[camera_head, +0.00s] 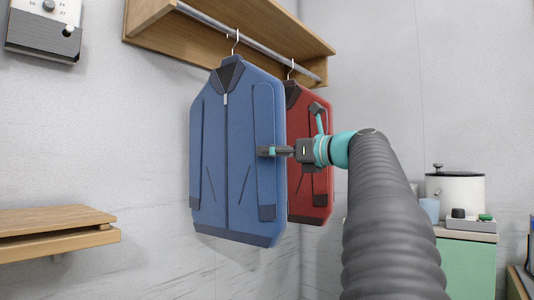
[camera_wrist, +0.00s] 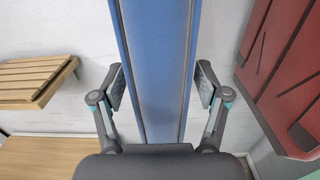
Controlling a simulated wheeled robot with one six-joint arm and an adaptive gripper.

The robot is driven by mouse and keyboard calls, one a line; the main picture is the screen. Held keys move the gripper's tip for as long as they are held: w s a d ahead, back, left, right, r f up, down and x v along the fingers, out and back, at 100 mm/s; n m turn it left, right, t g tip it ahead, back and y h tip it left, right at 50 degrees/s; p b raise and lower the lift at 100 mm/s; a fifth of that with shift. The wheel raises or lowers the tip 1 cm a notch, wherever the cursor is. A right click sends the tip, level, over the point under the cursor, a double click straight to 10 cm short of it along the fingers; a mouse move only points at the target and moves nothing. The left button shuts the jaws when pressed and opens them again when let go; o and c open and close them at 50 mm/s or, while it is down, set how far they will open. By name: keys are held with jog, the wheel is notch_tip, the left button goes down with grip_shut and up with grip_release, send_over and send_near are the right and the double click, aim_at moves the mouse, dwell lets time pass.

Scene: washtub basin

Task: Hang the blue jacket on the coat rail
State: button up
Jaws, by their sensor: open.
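The blue jacket (camera_head: 238,150) hangs upright from a hanger whose hook is at the coat rail (camera_head: 225,32) under the wooden shelf. My gripper (camera_head: 272,152) is at the jacket's right edge, about mid-height. In the wrist view, the jacket (camera_wrist: 158,60) runs edge-on between the two fingers of my gripper (camera_wrist: 160,88). The fingers are spread, with a gap between each pad and the jacket. Whether the hook rests fully on the rail cannot be told for certain.
A red jacket (camera_head: 308,150) hangs close behind on the right, and shows right of my gripper in the wrist view (camera_wrist: 285,80). A wooden bench (camera_head: 55,232) is at lower left. A white pot (camera_head: 456,192) stands on a green cabinet (camera_head: 468,262) at right.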

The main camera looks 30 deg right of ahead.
jog(key=v, duration=0.9)
jog(key=shift+s+r, duration=0.1)
jog(key=s+a+f+n+g+h+p, duration=0.1)
jog(key=a+f+n+g, duration=0.3)
jog(key=a+f+n, duration=0.5)
jog(key=s+a+f+n+g+p, duration=0.15)
jog(key=a+f+n+g, duration=0.25)
jog(key=a+f, duration=0.5)
jog(key=s+a+f+n+g+h, duration=0.1)
jog(key=s+a+f+n, duration=0.2)
jog(key=f+n, duration=0.3)
jog(key=s+a+f+n+g+h, duration=0.1)
jog(key=s+f+n, duration=0.4)
jog(key=f, duration=0.8)
jog(key=s+a+f+n+g+h, duration=0.1)
jog(key=s+a+f+n+h, duration=0.2)
jog(key=s+a+f+n, duration=0.2)
notch_tip(320, 180, down, 5)
jog(key=n, duration=0.3)
jog(key=shift+a+r+b, duration=0.2)
jog(key=shift+a+b, duration=0.05)
jog(key=shift+b, duration=0.05)
